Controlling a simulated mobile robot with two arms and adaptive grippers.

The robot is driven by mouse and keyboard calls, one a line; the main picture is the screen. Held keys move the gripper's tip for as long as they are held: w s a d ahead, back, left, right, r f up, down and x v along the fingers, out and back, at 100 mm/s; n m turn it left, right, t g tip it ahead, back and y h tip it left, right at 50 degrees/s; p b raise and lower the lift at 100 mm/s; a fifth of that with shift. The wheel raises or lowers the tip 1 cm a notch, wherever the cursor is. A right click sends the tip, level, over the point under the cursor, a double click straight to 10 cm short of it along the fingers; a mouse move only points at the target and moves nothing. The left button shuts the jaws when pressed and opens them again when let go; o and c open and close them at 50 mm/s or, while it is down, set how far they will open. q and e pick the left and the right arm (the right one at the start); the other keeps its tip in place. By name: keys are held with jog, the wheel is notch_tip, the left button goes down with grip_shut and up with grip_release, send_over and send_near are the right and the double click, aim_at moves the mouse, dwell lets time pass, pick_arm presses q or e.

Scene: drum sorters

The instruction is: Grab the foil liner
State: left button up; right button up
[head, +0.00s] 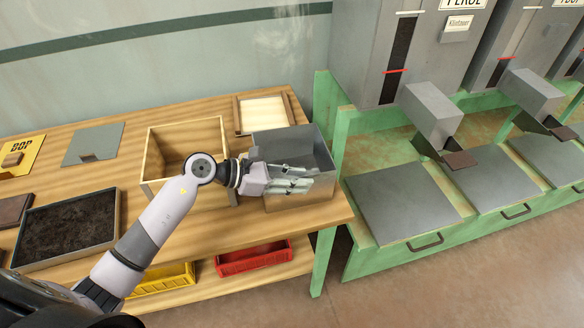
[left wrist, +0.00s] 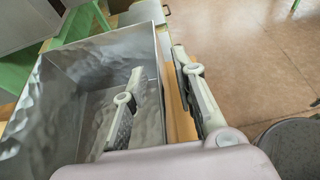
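The foil liner (head: 300,198) is a silver open-topped box with dimpled walls. It stands at the right end of the wooden table in the head view. It fills the left part of the left wrist view (left wrist: 62,95). My left gripper (head: 300,180) is at its near wall. In the left wrist view the two fingers (left wrist: 163,85) are apart, one inside the liner and one outside, with the wall between them. A gap shows beside the wall, so the gripper looks open. My right gripper is in neither view.
An empty wooden box (head: 155,160) stands left of the liner, partly behind my left arm. A shallow wooden tray (head: 238,118) lies behind it. A dark-filled tray (head: 115,225) is at the left. Green-framed sorters (head: 345,225) stand close on the right. Red (head: 250,260) and yellow bins sit below.

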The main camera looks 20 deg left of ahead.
pick_arm(q)
jog(key=shift+d+f, duration=0.1)
jog(key=shift+d, duration=0.05)
jog(key=shift+c, duration=0.5)
grip_shut()
